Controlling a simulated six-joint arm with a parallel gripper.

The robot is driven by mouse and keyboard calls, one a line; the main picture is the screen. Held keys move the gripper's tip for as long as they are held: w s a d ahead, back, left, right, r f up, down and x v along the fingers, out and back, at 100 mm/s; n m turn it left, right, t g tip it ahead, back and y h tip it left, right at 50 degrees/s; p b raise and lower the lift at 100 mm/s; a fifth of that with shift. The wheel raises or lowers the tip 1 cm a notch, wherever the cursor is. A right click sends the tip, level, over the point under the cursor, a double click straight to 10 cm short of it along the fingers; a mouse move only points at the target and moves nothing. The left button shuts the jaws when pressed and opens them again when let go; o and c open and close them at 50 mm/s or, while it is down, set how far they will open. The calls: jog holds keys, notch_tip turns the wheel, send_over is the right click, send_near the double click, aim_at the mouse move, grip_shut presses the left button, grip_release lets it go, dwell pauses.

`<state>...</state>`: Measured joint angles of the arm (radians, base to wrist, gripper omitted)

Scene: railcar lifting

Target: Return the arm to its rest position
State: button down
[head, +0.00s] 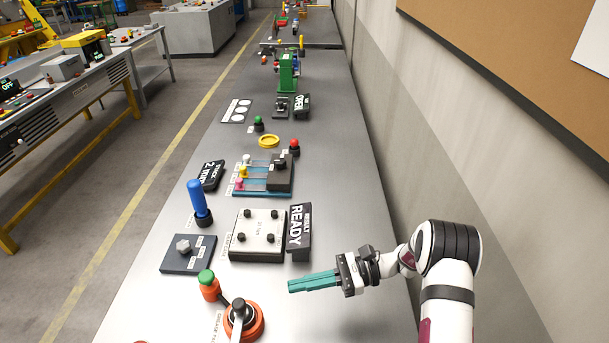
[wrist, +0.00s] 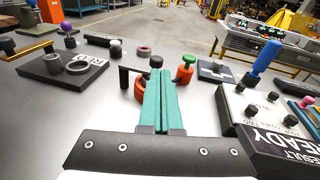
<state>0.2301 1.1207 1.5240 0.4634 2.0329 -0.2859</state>
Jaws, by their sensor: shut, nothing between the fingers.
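My gripper (head: 312,282) has two long teal fingers, closed together with nothing between them. In the head view it is above the grey bench (head: 350,220) on the right side, pointing left. It is in front of the box with the "READY" sign (head: 299,227) and to the right of the orange round base with a lever (head: 243,321). In the wrist view the teal fingers (wrist: 163,100) extend from the dark gripper body, side by side. They hide part of the orange base.
A grey control box (head: 258,235), a blue-handled lever (head: 199,203) and a green-topped orange knob (head: 208,285) stand on the bench close by. A wall (head: 420,120) runs along the bench's right side. Bare bench lies between the gripper and the wall.

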jog(key=s+r+n+g+h, duration=0.2)
jog(key=s+r+n+h, duration=0.25)
jog(key=s+r, duration=0.4)
jog(key=s+d+r+n+t+h, duration=0.1)
jog(key=s+d+h, duration=0.3)
jog(key=s, duration=0.4)
jog(key=s+d+r+n+t+h, duration=0.2)
jog(key=s+d+n+t+h, duration=0.2)
jog(key=s, duration=0.5)
jog(key=shift+s+d+h, duration=0.2)
jog(key=shift+s+h, duration=0.1)
jog(key=shift+h, duration=0.65)
